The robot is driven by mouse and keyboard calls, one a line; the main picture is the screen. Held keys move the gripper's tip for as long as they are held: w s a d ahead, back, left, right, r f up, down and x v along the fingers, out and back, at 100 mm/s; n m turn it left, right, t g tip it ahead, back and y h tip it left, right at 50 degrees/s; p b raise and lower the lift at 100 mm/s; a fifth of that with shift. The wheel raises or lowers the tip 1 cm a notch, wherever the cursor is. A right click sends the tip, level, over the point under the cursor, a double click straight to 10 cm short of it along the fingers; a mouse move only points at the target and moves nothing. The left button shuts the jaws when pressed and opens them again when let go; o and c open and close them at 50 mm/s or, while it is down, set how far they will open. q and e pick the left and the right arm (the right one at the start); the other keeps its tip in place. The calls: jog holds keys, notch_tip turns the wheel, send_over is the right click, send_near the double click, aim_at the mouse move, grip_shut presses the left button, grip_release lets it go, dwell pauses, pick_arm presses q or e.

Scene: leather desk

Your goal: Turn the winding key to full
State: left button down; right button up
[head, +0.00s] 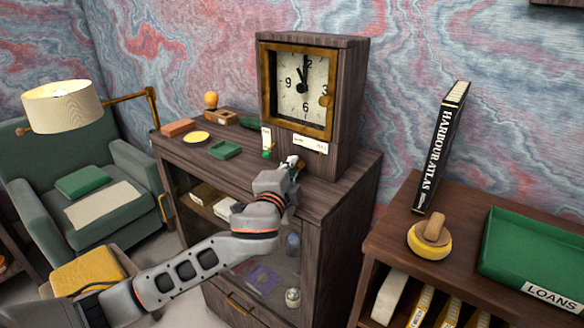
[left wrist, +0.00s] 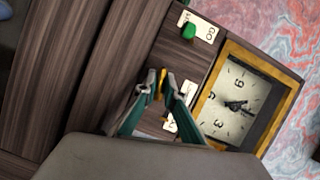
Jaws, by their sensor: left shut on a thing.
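A dark wooden clock (head: 350,95) with a brass-framed square dial (head: 303,88) stands on the cabinet. My left gripper (head: 292,164) is at the lower front of the clock, below the dial. In the left wrist view my left gripper (left wrist: 161,86) is shut on a small brass-yellow piece, the winding key (left wrist: 162,78). In the head view the key is hidden by the gripper. A white label (head: 311,145) sits just under the dial; a finger partly covers one in the left wrist view. The key's exact angle cannot be told. My right gripper is not in view.
A green knob (left wrist: 188,31) with a GO label (left wrist: 200,27) is beside the key. At right are a stamp (head: 431,240), a tall book (head: 440,150) and a LOANS tray (head: 535,250).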

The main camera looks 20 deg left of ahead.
pick_arm(q)
jog(key=c, duration=2.4)
grip_release()
jog(key=shift+s, duration=0.1)
jog(key=s+r, duration=0.1)
jog(key=s, duration=1)
jog(key=shift+s+d, duration=0.15)
jog(key=shift+s, duration=0.25)
